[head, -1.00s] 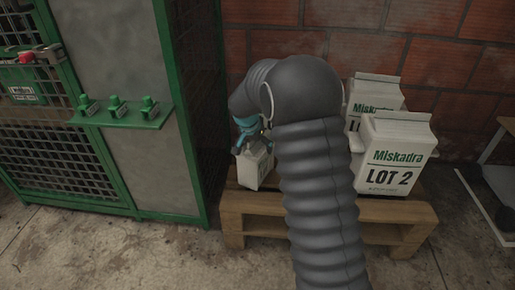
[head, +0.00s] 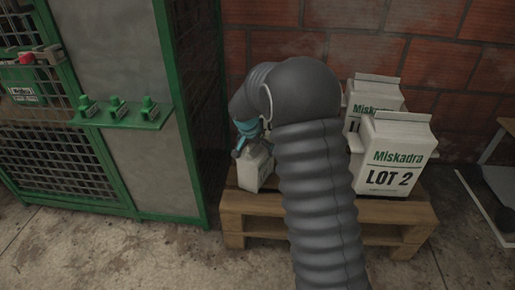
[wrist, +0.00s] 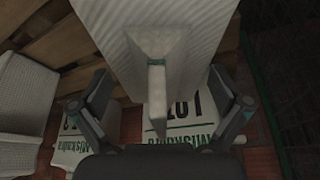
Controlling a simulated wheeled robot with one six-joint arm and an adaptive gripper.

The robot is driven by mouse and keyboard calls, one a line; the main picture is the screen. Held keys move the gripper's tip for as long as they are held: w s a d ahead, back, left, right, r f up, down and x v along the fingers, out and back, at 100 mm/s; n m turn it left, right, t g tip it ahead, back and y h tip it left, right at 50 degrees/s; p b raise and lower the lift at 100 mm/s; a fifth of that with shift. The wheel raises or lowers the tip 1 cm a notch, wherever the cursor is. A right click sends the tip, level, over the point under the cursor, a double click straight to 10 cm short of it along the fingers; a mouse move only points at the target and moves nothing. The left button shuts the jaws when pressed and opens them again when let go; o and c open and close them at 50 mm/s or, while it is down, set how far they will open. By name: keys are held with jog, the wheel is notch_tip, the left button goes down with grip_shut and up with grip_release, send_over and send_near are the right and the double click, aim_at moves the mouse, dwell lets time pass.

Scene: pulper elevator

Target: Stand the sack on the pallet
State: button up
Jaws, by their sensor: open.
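The sack (head: 253,174) is white and stands upright at the left end of the wooden pallet (head: 262,203), partly hidden by my arm. My gripper (head: 250,150) is just above and around its top in the head view. In the wrist view my gripper (wrist: 160,112) has its fingers spread wide on both sides of the sack's narrow top crest (wrist: 157,88). Gaps show between the fingers and the crest. The sack's slanted top and pale side (wrist: 150,25) fill the upper middle there. Its base is mostly hidden in the wrist view.
Two more white Miskadra sacks stand on the pallet's right part, the front one (head: 393,155) marked LOT 2. A green-framed cage (head: 190,190) with a control shelf (head: 120,118) is close on the left. A brick wall (head: 430,50) is behind.

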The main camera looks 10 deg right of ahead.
jog(key=p+v, duration=0.1)
jog(key=v, duration=1)
jog(key=shift+s+a+r, duration=0.15)
jog(key=shift+r, duration=0.2)
jog(key=s+d+r+n+y, duration=0.1)
jog(key=s+r+n, duration=0.1)
jog(key=s+r, duration=0.45)
jog(key=s+d+r+n, duration=0.1)
jog(key=s+d+r, duration=0.15)
jog(key=s, duration=0.75)
jog(key=s+a+f+n+t+y, duration=0.1)
jog(key=s+n, duration=0.4)
jog(key=s, duration=1.5)
jog(key=shift+s+f+t+y, duration=0.15)
jog(key=shift+f+t+y, duration=0.1)
jog(key=shift+t+y, duration=0.25)
